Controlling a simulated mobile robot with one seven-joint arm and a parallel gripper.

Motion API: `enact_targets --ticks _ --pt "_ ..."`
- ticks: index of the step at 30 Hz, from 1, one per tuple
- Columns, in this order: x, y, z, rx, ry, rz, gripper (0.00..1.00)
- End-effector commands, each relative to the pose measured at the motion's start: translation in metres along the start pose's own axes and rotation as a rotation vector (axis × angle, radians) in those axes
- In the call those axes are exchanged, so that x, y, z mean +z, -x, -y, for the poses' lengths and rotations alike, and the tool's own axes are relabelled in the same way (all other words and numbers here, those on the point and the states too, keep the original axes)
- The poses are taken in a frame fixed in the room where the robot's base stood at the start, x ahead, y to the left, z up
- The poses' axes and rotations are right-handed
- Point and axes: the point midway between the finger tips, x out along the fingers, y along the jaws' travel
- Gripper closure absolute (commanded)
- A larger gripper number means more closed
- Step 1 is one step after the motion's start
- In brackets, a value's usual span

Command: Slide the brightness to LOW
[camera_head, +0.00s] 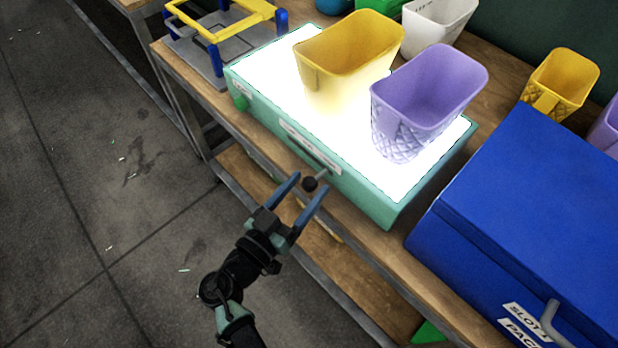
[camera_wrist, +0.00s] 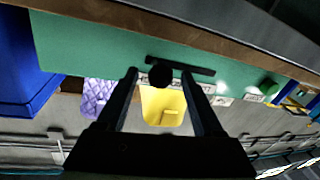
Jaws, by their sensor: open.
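A green light box (camera_head: 375,201) with a brightly glowing white top stands on the wooden bench. A dark slot with a pale label strip (camera_head: 300,141) runs along its front face. The round black slider knob (camera_head: 310,185) stands out near the slot's right end in the head view. In the wrist view, which is upside down, the knob (camera_wrist: 160,75) is near the left end of the dark slot (camera_wrist: 195,69). The label writing is too small to read. My gripper (camera_head: 309,181) is open, with its blue fingers on either side of the knob. A gap shows beside each finger.
A yellow bin (camera_head: 345,55) and a purple bin (camera_head: 420,100) stand on the glowing top. A large blue box (camera_head: 530,200) with a grey handle is close on the right. A blue-and-yellow frame (camera_head: 215,40) stands at the left. Open floor lies in front of the bench.

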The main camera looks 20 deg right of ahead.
Motion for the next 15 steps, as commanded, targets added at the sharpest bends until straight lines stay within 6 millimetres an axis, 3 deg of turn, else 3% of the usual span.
enact_targets --ticks 6,14,15 --pt "0.0 -0.016 0.0 0.0 0.001 0.0 0.31" --pt "0.0 -0.017 0.0 -0.001 0.0 0.0 0.31" --pt "0.0 -0.017 0.0 -0.001 0.0 0.0 0.37"
